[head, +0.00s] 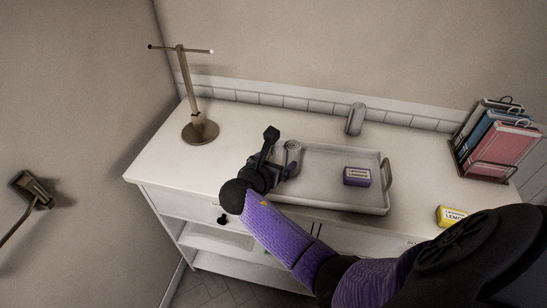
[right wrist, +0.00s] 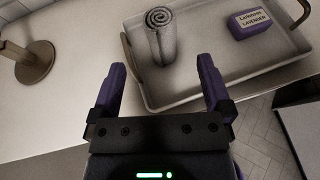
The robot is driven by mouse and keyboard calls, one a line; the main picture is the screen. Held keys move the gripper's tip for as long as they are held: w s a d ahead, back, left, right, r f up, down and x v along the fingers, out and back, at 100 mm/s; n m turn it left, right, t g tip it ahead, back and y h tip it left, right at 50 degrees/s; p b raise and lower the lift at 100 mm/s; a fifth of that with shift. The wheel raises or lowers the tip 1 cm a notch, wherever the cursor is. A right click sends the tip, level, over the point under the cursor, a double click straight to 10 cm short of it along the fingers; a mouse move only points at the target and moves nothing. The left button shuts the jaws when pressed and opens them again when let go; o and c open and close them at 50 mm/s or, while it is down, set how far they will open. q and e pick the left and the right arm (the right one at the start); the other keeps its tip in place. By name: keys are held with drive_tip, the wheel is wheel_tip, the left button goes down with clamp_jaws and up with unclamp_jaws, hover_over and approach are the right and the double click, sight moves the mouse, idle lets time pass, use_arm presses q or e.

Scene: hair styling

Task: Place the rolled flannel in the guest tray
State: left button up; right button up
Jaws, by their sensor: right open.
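A grey rolled flannel (head: 293,152) stands upright inside the left end of the pale guest tray (head: 335,202). In the right wrist view the flannel (right wrist: 161,40) shows its spiral top, and the tray (right wrist: 195,92) has a handle beside it. My right gripper (head: 281,160) is at the tray's left end, close to the flannel. In the right wrist view its fingers (right wrist: 160,72) are spread wide, with the flannel just beyond the gap and apart from both. My left gripper is not in view.
A purple lavender soap box (head: 357,177) lies in the tray. A grey cylinder (head: 355,119) stands behind it. A brass stand (head: 200,130) is at left, colourful books in a rack (head: 498,140) at right, and a yellow box (head: 452,216) near the front.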

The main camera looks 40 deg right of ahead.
drive_tip(key=a+m+t+y, duration=0.5)
drive_tip(key=a+m+y, duration=0.2)
drive_tip(key=a, duration=0.2)
drive_tip(key=s+a+f+m+g+y, duration=0.1)
drive_tip(key=s+a+f+m+y, duration=0.15)
drive_tip(key=f, duration=0.55)
drive_tip(key=s+a+f+m+g+y, duration=0.1)
drive_tip(key=s+f+m+g+y, duration=0.2)
drive_tip(key=f, duration=0.4)
drive_tip(key=s+f+m+g, duration=0.2)
drive_tip(key=s+f, duration=0.3)
drive_tip(key=s, duration=0.5)
drive_tip(key=s+d+f+m+g, duration=0.1)
drive_tip(key=s+f+m+g, duration=0.1)
drive_tip(key=s+f, duration=0.4)
drive_tip(key=s+d+f+m+g, duration=0.1)
drive_tip(key=s+f+m, duration=0.3)
drive_tip(key=s, duration=1.2)
wheel_tip(320, 180, down, 2)
drive_tip(key=shift+s+f+g+h, duration=0.1)
drive_tip(key=shift+s+g+h, duration=0.2)
drive_tip(key=shift+g, duration=0.5)
